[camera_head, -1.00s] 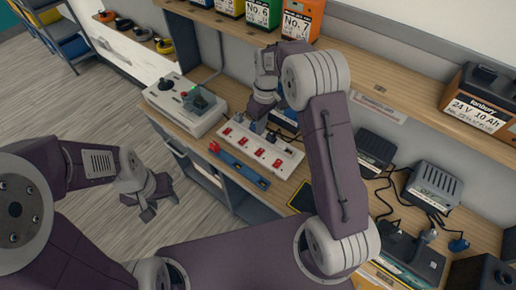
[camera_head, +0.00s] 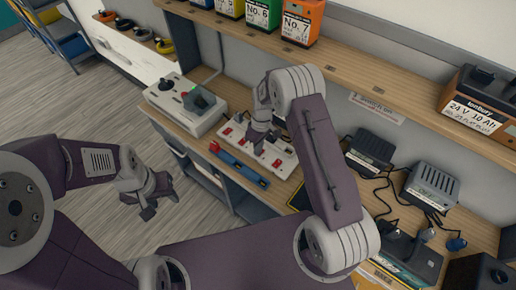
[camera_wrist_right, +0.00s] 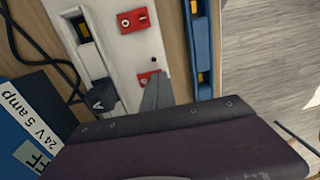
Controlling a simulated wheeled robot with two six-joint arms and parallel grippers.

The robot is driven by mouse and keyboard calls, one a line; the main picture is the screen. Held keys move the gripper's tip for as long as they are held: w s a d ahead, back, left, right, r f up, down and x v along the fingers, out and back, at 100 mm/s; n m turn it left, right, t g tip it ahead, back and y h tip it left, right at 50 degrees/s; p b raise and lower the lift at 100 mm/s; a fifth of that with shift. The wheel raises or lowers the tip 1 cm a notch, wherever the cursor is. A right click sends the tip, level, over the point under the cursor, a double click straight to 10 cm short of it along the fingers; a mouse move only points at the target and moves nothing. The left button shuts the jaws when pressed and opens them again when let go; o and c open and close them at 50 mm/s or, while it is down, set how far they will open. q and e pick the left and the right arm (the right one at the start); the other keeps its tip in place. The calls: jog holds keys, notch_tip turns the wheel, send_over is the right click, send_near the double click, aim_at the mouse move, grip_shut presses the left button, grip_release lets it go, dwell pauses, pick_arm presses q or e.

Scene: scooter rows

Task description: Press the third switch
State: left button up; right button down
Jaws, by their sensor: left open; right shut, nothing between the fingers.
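A white strip with red rocker switches (camera_head: 285,164) lies on the wooden bench in the head view. It also shows in the right wrist view (camera_wrist_right: 113,30), with one red switch (camera_wrist_right: 132,19) in full view and another red switch (camera_wrist_right: 148,77) partly behind my fingers. My right gripper (camera_head: 257,147) is shut and empty, pointing down over the middle of the strip and hiding part of its switch row. In the wrist view its fingertips (camera_wrist_right: 156,82) appear beside the partly hidden switch; I cannot tell whether they touch. My left gripper (camera_head: 150,203) is open and empty, away from the bench.
A blue bar (camera_head: 239,166) lies along the strip's front side. A grey control box (camera_head: 187,106) with knobs stands to the left. Black chargers (camera_head: 371,150) and cables are on the right. A shelf (camera_head: 350,68) with battery packs overhangs the back.

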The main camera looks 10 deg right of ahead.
jog(key=shift+s+f, duration=0.1)
jog(key=shift+f, duration=0.25)
jog(key=shift+r, duration=0.2)
jog(key=shift+w+d+r, duration=0.15)
jog(key=shift+w+d, duration=0.4)
jog(key=shift+d, duration=0.05)
jog(key=shift+r, duration=0.1)
